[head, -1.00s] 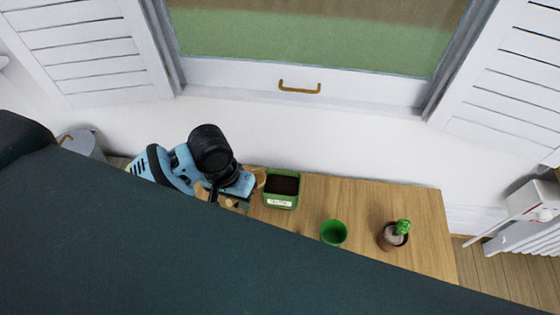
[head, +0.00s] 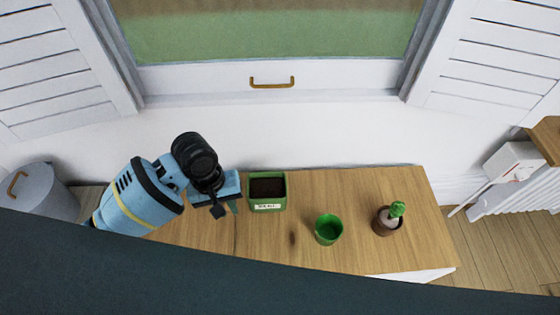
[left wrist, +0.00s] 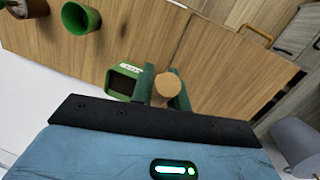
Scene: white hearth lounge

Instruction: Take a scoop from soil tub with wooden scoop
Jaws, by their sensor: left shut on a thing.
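The green soil tub (head: 267,206) with dark soil and a white label stands at the back of the wooden table. It also shows in the left wrist view (left wrist: 122,84), beside the fingers. My left gripper (head: 232,206) is just left of the tub in the head view. In the left wrist view its dark green fingers (left wrist: 161,82) are shut on a round wooden end, taken as the wooden scoop (left wrist: 167,85). The rest of the scoop is hidden, and the scoop cannot be made out in the head view. My right gripper is not in view.
A green pot (head: 328,230) and a small potted cactus (head: 389,219) stand on the table (head: 345,190) to the right of the tub. A grey bin (head: 48,193) stands at the left. A dark green surface (head: 270,285) hides the table's near left part.

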